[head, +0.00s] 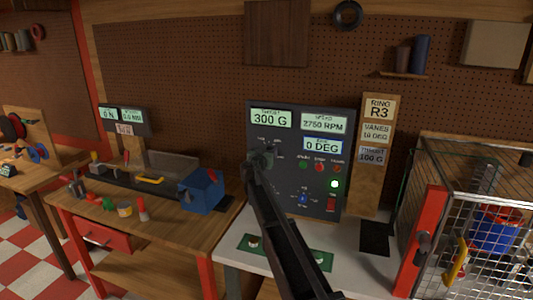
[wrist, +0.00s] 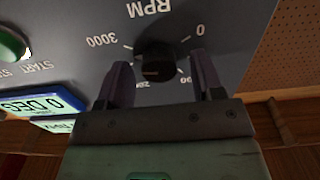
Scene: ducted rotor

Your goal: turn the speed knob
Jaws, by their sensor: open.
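The speed knob (wrist: 155,62) is black and round, on the grey panel under the letters RPM, with 0 and 3000 on its scale. The wrist view shows it upside down. My gripper (wrist: 159,64) is open, with one finger on each side of the knob; I cannot tell whether they touch it. In the head view my gripper (head: 263,158) is at the left part of the control panel (head: 285,180) and hides the knob. The speed display (head: 324,123) reads 2750 RPM. The left display (head: 271,118) reads 300 G and the lower one (head: 323,145) 0 DEG.
Green and red buttons, a lit green lamp (head: 334,184), a blue knob (head: 303,199) and a red switch (head: 331,204) are on the panel. A card board (head: 375,150) reads R3, 10 DEG, 100 G. A mesh cage (head: 480,220) stands right, a wooden bench (head: 150,235) left.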

